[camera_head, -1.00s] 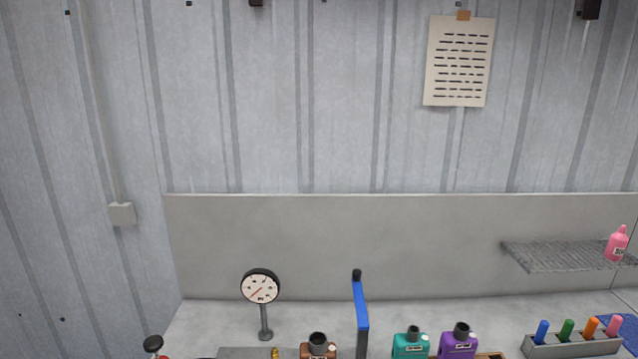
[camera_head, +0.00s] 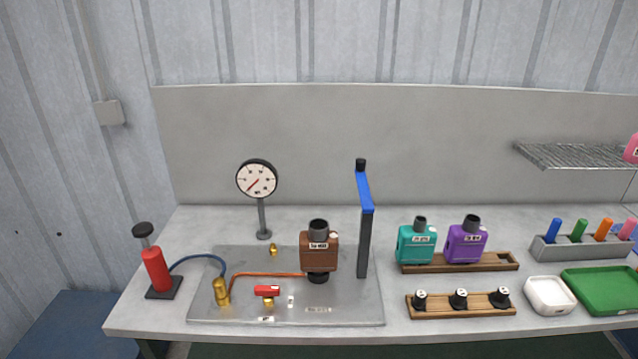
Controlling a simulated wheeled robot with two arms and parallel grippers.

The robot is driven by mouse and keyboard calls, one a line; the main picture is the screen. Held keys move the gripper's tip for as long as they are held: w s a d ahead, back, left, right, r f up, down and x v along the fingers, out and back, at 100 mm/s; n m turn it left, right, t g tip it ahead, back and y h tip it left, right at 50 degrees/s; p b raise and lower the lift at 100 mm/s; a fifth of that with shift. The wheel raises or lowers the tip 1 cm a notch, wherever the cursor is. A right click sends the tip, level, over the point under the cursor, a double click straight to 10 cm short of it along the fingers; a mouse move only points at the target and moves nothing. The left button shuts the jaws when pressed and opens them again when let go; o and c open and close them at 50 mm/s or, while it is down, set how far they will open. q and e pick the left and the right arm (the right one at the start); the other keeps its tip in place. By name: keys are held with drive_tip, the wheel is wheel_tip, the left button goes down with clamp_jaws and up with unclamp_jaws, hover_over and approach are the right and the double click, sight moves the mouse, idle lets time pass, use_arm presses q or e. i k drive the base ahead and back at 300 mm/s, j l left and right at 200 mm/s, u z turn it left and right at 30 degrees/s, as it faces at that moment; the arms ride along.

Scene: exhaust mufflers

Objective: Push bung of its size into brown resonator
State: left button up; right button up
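The brown resonator (camera_head: 318,254) stands upright on a grey metal plate (camera_head: 215,307), with a dark open neck on top and a dark fitting beneath it. A label is on its front. Several black bungs with white-marked tops sit in a row on a wooden rack (camera_head: 462,312): a left bung (camera_head: 420,300), a middle bung (camera_head: 459,299) and a right bung (camera_head: 500,297). Their markings are too small to read. Neither of my grippers is in view.
A blue-armed post (camera_head: 364,235) stands right of the brown resonator. Teal (camera_head: 415,244) and purple (camera_head: 466,243) resonators stand on another wooden rack. A gauge (camera_head: 257,180), red pump (camera_head: 156,270), white dish (camera_head: 549,295) and green tray (camera_head: 598,289) are on the bench.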

sight(318, 246)
drive_tip(key=i+l+z, duration=0.15)
drive_tip(key=l, duration=0.2)
drive_tip(key=i+l+z, duration=0.2)
drive_tip(key=l, duration=0.2)
drive_tip(key=i+l+z, duration=0.15)
drive_tip(key=i+l, duration=0.05)
drive_tip(key=l, duration=0.1)
